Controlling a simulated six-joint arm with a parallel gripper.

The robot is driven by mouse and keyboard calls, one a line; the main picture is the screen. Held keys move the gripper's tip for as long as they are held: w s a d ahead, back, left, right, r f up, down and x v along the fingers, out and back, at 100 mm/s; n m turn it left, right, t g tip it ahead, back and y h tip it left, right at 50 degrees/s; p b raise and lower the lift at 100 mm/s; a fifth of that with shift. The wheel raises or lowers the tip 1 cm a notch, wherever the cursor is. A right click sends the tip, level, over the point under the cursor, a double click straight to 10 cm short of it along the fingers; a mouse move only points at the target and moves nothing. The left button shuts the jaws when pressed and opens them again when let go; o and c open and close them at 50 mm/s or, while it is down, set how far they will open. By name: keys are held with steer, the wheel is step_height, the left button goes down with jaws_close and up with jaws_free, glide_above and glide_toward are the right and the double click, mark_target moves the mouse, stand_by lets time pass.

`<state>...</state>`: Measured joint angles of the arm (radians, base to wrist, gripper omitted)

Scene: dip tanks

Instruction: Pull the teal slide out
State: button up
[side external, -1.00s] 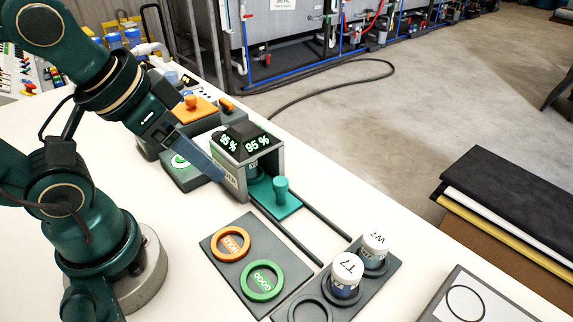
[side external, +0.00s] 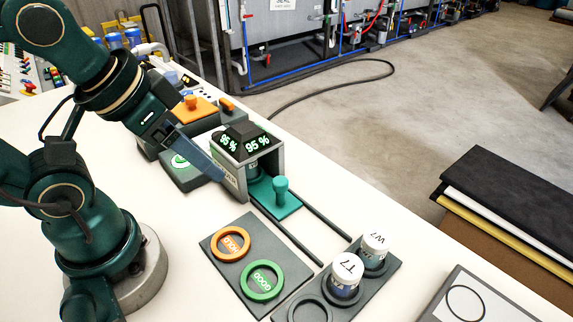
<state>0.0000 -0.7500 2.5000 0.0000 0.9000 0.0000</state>
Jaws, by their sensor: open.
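The teal slide (side external: 285,208) has an upright teal knob (side external: 281,188) and sits on two dark rails. Its back part is under the grey reader housing (side external: 262,158), whose displays read 95 %. A container stands inside the housing, mostly hidden. My gripper (side external: 222,178) is at the left side of the housing, left of the slide's knob and apart from it. Its long grey-blue fingers point down and right, and nothing shows between them. The fingertips are partly hard to make out against the housing.
A dark pad with an orange HOLD ring (side external: 230,244) and a green GOOD ring (side external: 262,281) lies in front. White-capped jars T7 (side external: 346,272) and W7 (side external: 375,250) stand in a dark rack. A station with an orange lid (side external: 196,109) is behind. The rails ahead of the slide are clear.

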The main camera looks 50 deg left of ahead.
stand_by(0.4)
steer(key=n+g, duration=0.3)
steer(key=g, duration=0.2)
glide_above(281, 181)
step_height(281, 181, down, 5)
steer(key=shift+f, duration=0.1)
steer(key=shift+g, duration=0.3)
steer(key=shift+f, duration=2.65)
jaws_close()
